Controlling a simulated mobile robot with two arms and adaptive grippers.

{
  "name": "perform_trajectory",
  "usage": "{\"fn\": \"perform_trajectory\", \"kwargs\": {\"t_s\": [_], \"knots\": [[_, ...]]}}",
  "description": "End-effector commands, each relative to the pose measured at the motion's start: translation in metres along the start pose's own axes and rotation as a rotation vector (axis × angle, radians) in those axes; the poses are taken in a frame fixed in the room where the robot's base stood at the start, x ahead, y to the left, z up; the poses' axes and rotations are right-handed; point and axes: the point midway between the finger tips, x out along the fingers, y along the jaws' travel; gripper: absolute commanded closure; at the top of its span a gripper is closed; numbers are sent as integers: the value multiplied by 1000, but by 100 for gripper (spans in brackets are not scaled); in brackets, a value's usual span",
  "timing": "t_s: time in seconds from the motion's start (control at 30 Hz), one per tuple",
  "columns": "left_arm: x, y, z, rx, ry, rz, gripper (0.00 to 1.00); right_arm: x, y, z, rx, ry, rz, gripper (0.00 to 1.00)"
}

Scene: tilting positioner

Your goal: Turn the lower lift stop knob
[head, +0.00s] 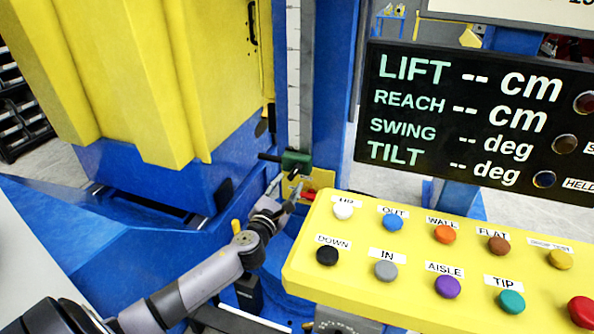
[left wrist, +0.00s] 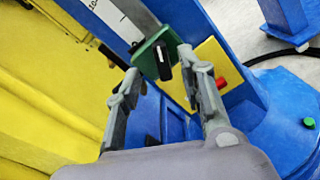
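My left gripper (head: 284,192) is just below the block in the head view. In the wrist view, its fingers (left wrist: 160,70) are open, one on each side of the knob, with a gap visible to both. How far the tips are from the knob in depth is unclear. My right gripper is not in view.
A yellow plate with a red part (left wrist: 221,82) sits right of the right finger. The yellow button panel (head: 400,300) fills the lower right of the head view, under a black display (head: 450,110) showing dashes. A large yellow body (head: 150,80) stands left of the column.

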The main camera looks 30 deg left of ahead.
Motion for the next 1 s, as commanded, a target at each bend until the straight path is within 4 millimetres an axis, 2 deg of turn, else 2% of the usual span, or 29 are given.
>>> {"fn": "perform_trajectory", "kwargs": {"t_s": [0.03, 0.2, 0.4, 0.6, 0.83, 1.0], "knots": [[13, 1, 1, -3, -1, 4, 63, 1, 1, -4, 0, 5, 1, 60], [47, 0, 0, -3, 0, 3, 63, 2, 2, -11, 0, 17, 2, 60], [73, 0, -1, -2, 1, 1, 63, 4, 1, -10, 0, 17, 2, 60], [81, 0, 0, -1, 0, -1, 63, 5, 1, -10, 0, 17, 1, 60], [82, 0, 0, -1, 0, -1, 63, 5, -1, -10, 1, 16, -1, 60], [81, 0, 0, -1, 1, 0, 75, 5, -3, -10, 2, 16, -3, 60]]}}
